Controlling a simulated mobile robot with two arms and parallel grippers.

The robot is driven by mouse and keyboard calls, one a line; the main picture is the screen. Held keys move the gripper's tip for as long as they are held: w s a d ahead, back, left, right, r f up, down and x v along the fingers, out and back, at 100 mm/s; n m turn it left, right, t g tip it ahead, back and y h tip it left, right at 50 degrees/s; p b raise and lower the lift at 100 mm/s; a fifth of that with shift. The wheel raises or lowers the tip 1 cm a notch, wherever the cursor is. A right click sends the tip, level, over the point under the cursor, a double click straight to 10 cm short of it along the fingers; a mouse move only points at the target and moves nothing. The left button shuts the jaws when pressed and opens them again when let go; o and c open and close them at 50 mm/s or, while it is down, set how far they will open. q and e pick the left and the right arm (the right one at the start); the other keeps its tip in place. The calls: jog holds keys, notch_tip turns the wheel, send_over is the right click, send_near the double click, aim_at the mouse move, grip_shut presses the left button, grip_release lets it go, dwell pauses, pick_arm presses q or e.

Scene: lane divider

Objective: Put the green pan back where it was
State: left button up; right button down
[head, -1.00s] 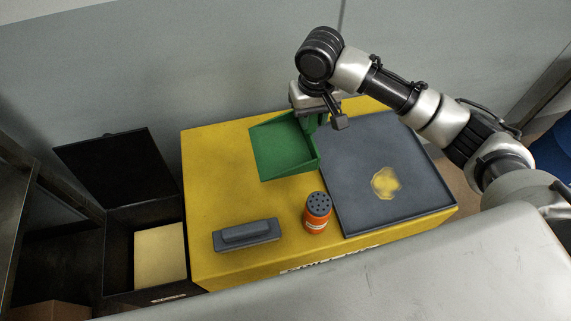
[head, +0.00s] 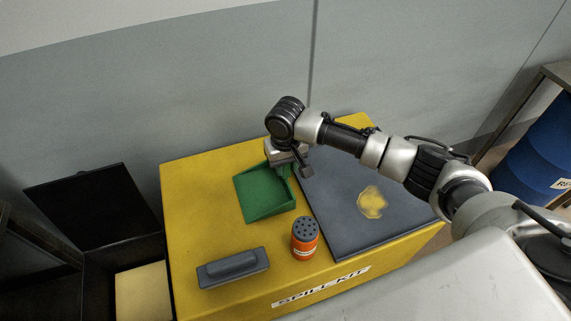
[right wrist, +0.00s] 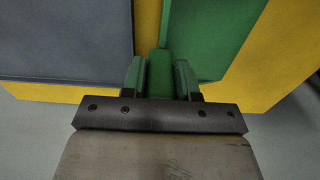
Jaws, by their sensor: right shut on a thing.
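The green pan (head: 262,195), a scoop with raised sides, is over the yellow box top, left of the grey tray (head: 335,222). It looks flat and at or very near the surface; contact cannot be told for sure. My right gripper (head: 287,167) is shut on its handle at the back. In the right wrist view the handle (right wrist: 160,70) sits between the two fingers (right wrist: 160,82), with part of the pan (right wrist: 212,35) beyond. My left gripper is not in view.
The yellow spill-kit box (head: 195,228) also carries a grey block-shaped tool (head: 233,268) and an orange shaker (head: 304,240) in front of the pan. A yellow patch (head: 371,202) lies on the tray. A black open bin (head: 97,212) stands left. The box's left top is clear.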

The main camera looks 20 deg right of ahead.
jog(key=shift+f, duration=0.1)
jog(key=c, duration=0.8)
grip_release()
jog(key=shift+c, duration=0.2)
notch_tip(320, 180, up, 12)
jog(key=shift+r, duration=0.15)
